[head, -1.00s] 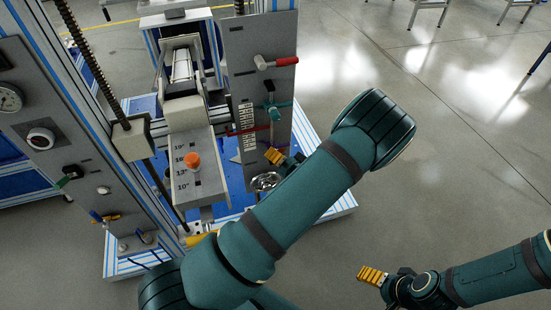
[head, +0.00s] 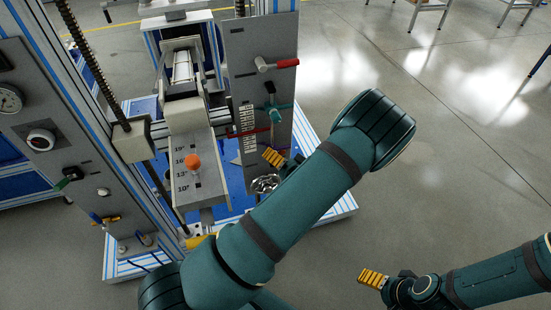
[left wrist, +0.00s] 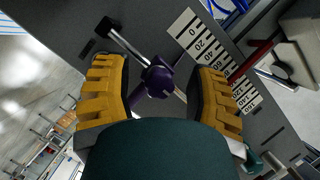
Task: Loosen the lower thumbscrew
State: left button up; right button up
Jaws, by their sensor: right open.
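A dark purple knob (left wrist: 158,80), which looks like the lower thumbscrew, sits on the grey scale panel (left wrist: 165,25) in the left wrist view. My left gripper (left wrist: 162,88) is open, with its yellow fingers on either side of the knob and a visible gap to each. Depth along the fingers is hard to judge. In the head view one yellow finger of my left gripper (head: 273,157) shows by the panel's lower part, and my arm hides the knob. A teal knob (head: 272,113) sits higher on the panel. My right gripper (head: 373,277) is open and empty over the floor.
A red-handled lever (head: 286,63) projects from the panel's upper part. A numbered scale (left wrist: 187,30) runs beside the purple knob. An orange knob (head: 193,161) stands on a grey angle plate left of the panel. The floor (head: 450,180) to the right is clear.

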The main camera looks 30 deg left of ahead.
pick_arm(q)
jog(key=v, duration=1.2)
